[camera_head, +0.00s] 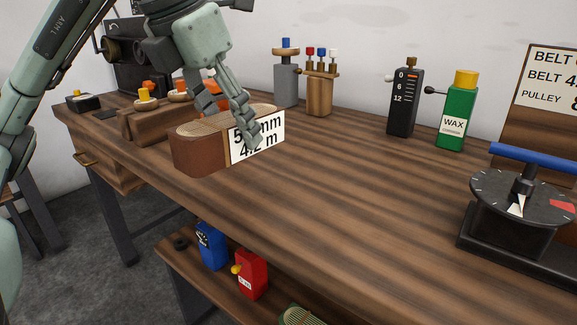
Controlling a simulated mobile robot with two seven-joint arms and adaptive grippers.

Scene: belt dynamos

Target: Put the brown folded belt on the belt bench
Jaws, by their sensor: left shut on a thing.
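The brown folded belt (197,152) is a thick brown loop with a tan ribbed top and a white label that reads in mm and 4.2 m. My left gripper (233,125) comes down from above and is shut on it, one finger across the label. The finger hides part of the lettering. The belt is at the left part of the wooden belt bench (330,185), close to its front edge. I cannot tell whether its underside touches the bench top. My right gripper is not in view.
A wooden block with orange and yellow knobs (150,122) stands just left of the belt. A grey holder (286,85), a wooden tool stand (320,95), a black gauge (403,105) and a green wax bottle (458,115) line the back. A dial device (520,205) stands right. The middle bench top is clear.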

